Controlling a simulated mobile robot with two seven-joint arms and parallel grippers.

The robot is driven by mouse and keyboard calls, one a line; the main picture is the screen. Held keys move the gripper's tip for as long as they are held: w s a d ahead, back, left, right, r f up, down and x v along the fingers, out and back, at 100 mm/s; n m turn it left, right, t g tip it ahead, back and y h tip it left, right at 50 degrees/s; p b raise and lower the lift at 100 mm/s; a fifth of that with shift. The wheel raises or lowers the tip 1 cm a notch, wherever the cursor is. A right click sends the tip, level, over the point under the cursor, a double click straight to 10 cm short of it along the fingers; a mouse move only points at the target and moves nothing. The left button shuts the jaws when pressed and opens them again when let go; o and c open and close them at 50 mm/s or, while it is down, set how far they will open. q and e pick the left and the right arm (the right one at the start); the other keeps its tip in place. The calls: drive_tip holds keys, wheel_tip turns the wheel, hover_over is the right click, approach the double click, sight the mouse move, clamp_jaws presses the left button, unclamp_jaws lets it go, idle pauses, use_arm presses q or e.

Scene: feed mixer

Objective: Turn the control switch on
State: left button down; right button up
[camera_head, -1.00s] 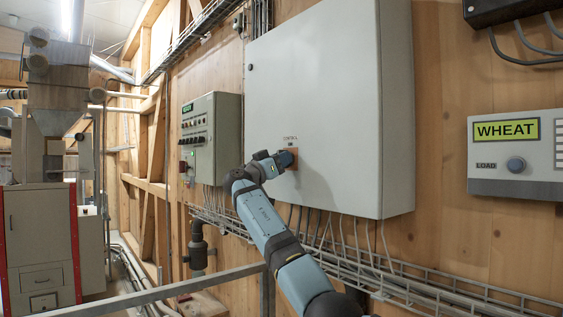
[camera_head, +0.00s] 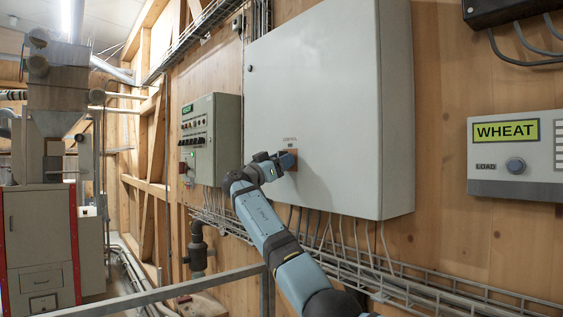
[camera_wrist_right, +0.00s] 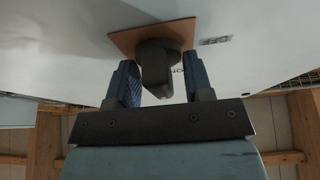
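The control switch (camera_wrist_right: 158,68) is a dark knob on an orange-brown plate (camera_wrist_right: 125,42), fixed to the large pale grey cabinet. In the right wrist view the knob sits between the two blue fingers of my right gripper (camera_wrist_right: 160,85), with a visible gap at each side. The fingers are apart and do not clearly touch the knob. In the head view my right gripper (camera_head: 284,161) is at the plate (camera_head: 293,158) on the cabinet (camera_head: 330,100), and it hides the knob. A small label above the plate reads roughly "CONTROL". My left gripper is not in view.
A smaller control box (camera_head: 215,135) with several buttons is on the wall to the left. A WHEAT display panel (camera_head: 515,180) with a LOAD knob is at the right. A cable tray (camera_head: 400,280) runs below the cabinet. A metal rail (camera_head: 150,297) crosses the foreground.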

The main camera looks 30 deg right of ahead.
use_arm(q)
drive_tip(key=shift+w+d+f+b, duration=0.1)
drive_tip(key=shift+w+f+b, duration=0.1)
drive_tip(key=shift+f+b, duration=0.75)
use_arm(e)
drive_tip(key=w+v, duration=0.1)
drive_tip(key=v, duration=1.2)
drive_tip(key=shift+s+a+f, duration=0.2)
drive_tip(key=shift+s+a, duration=0.2)
drive_tip(key=shift+s, duration=0.1)
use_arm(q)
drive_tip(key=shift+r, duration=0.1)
